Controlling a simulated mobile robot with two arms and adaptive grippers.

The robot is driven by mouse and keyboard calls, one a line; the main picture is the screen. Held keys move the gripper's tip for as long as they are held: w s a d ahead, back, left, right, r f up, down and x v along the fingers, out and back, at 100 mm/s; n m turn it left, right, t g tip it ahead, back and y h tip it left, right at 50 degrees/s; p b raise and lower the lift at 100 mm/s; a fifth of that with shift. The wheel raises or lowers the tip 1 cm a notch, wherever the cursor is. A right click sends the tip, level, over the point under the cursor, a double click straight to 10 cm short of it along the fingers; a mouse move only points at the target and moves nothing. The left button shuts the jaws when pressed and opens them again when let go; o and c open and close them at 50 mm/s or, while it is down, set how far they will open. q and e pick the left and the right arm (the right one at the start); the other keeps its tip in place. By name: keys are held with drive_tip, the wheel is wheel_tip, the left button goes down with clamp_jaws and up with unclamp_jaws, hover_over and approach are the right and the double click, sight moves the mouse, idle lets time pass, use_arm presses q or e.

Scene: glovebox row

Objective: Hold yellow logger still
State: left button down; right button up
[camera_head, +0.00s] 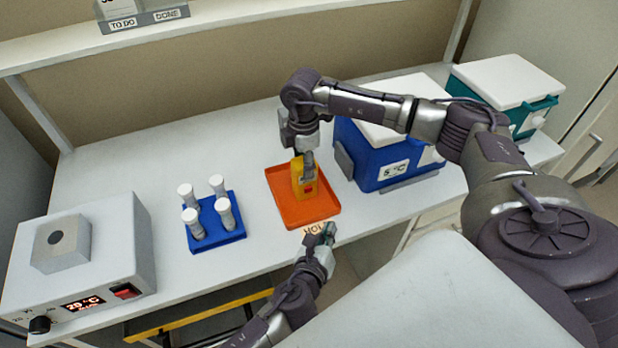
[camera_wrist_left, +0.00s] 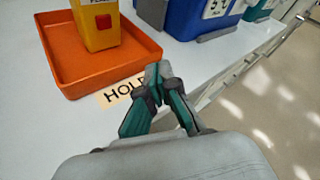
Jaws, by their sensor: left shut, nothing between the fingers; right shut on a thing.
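The yellow logger (camera_head: 298,187), with a red patch on its front, stands upright in the orange tray (camera_head: 283,213). My right gripper (camera_head: 304,160) reaches down from above and is shut on the logger's upper part. In the left wrist view the logger (camera_wrist_left: 98,32) shows only its lower part, and the tray (camera_wrist_left: 110,80) is at upper left. My left gripper (camera_head: 321,232) is shut and empty at the front edge of the bench, just in front of the tray. Its closed fingertips (camera_wrist_left: 155,75) are beside a label (camera_wrist_left: 122,90) reading "HOL…", partly hidden by the gripper.
A blue rack (camera_head: 222,240) with several white-capped tubes stands left of the tray. A heater box (camera_head: 120,245) with a display is at far left. A blue cool box (camera_head: 375,165) with a white lid is close on the tray's right.

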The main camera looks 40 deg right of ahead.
use_arm(q)
approach(316, 188)
drive_tip(key=shift+w+d+f, duration=0.25)
drive_tip(key=shift+d, duration=0.4)
drive_tip(key=shift+w+d+f, duration=0.2)
drive_tip(key=shift+d+f, duration=0.1)
drive_tip(key=shift+d, duration=0.4)
drive_tip(key=shift+w+d+f, duration=0.25)
drive_tip(key=shift+d, duration=0.4)
drive_tip(key=shift+w, duration=0.1)
drive_tip(key=shift+w+d, duration=0.1)
drive_tip(key=shift+w, duration=0.2)
drive_tip(key=shift+w+d, duration=0.1)
drive_tip(key=shift+w, duration=0.4)
idle(0.9)
drive_tip(key=shift+s+r, duration=0.15)
drive_tip(key=shift+s, duration=0.85)
drive_tip(key=shift+s+a, duration=0.25)
drive_tip(key=shift+s, duration=0.55)
drive_tip(key=shift+s+a, duration=0.2)
drive_tip(key=shift+s, duration=0.65)
drive_tip(key=shift+s+a, duration=0.25)
drive_tip(key=shift+s, duration=0.55)
